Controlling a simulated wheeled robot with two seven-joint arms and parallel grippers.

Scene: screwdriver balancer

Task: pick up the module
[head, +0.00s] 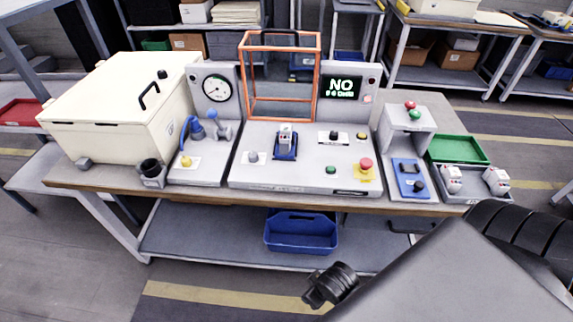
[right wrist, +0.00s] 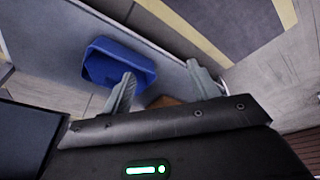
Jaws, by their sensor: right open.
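A small white-and-grey module (head: 287,135) stands upright in a blue holder (head: 286,152) in the middle of the grey console. Two similar modules, the left one (head: 452,179) and the right one (head: 496,181), sit in a grey tray (head: 474,190) at the bench's right end. My right gripper (right wrist: 161,76) shows in the right wrist view with its two fingers apart and nothing between them. It is away from the modules, with the lower shelf and floor beyond it. My left gripper is in neither view.
An orange-framed guard (head: 282,119) stands behind the console. A cream lidded box (head: 115,105) fills the bench's left end. A green tray (head: 458,150) lies behind the grey tray. A blue bin (head: 300,233) is on the lower shelf. My dark arm covers the lower right.

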